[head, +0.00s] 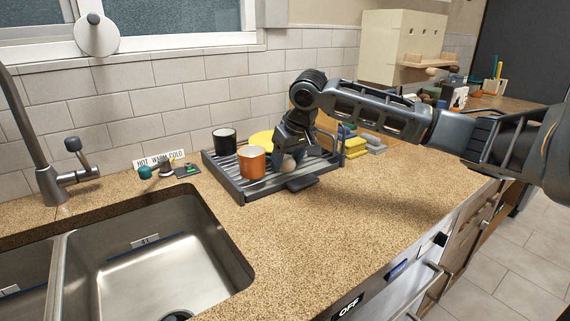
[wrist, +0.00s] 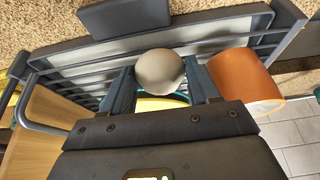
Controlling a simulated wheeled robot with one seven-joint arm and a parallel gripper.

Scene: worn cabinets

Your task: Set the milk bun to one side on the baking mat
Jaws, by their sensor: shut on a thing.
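My gripper (head: 284,154) points down over the front right part of a dark dish rack (head: 252,192). It is shut on a smooth, round grey-beige thing (head: 288,164), which may be the milk bun. In the wrist view this round thing (wrist: 160,71) sits between the two fingertips, with the rack's bars behind it. I cannot tell whether it touches the rack. I cannot make out a baking mat in either view.
An orange cup (head: 251,162) stands on the rack close beside my gripper, with a black cup (head: 224,139) behind. A yellow plate (head: 262,138) is at the back. A sink (head: 150,255) lies left. The speckled counter (head: 350,205) is clear in front and right.

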